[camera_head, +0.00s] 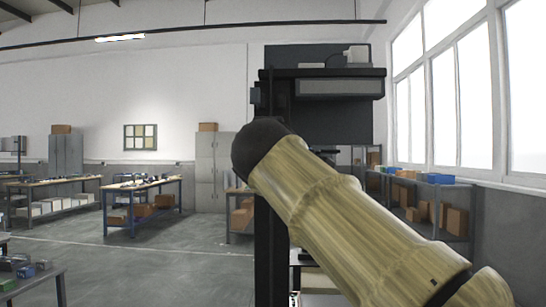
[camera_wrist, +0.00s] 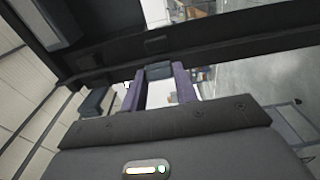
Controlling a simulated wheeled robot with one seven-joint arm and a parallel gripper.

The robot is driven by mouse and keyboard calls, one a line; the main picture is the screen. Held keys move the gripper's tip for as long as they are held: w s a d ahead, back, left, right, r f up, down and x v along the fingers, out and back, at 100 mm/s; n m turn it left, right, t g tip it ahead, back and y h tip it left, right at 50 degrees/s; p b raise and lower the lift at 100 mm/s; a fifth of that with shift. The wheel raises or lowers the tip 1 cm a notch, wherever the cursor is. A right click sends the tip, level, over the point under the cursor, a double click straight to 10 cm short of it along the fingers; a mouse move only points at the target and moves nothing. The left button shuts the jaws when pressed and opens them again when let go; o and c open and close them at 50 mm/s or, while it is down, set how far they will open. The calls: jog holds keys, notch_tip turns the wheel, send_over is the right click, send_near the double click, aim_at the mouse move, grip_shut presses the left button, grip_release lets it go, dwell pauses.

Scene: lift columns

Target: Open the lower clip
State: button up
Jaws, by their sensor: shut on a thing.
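In the wrist view the two purple fingers of my gripper (camera_wrist: 161,80) point away from the camera. They are shut on a small dark block between their tips, which I take to be the lower clip (camera_wrist: 158,70). The clip sits against a long black beam, likely the lift column (camera_wrist: 90,78), crossing the picture at a slant. In the head view the dark column (camera_head: 268,245) stands upright behind my arm. My arm hides my gripper and the lower clip there.
A black carriage (camera_head: 325,88) with a shelf and a small white item tops the column. Workbenches (camera_head: 143,187) stand at left, grey cabinets (camera_head: 213,165) behind, and shelving with boxes (camera_head: 430,205) at right under windows. Open floor (camera_head: 150,255) lies at left.

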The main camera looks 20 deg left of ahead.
jog(key=a+m+h+p, duration=0.1)
jog(key=m+h+p, duration=0.2)
jog(key=h+p, duration=0.1)
jog(key=s+a+m+h+p, duration=0.1)
jog(key=a+m+h+p, duration=0.1)
jog(key=h+p, duration=0.2)
jog(key=a+m+g+h+p, duration=0.1)
jog(key=m+h+p, duration=0.2)
jog(key=h+p, duration=0.1)
jog(key=shift+s+a+f+m+h+p, duration=0.1)
jog(key=shift+s+a+m+h+p, duration=0.15)
jog(key=shift+h, duration=0.25)
jog(key=shift+f, duration=0.2)
jog(key=o, duration=1)
jog(key=shift+r, duration=0.15)
jog(key=shift+d, duration=0.1)
jog(key=p+v, duration=0.1)
jog(key=v, duration=1.6)
jog(key=shift+s+a+p, duration=0.2)
jog(key=shift+p, duration=0.2)
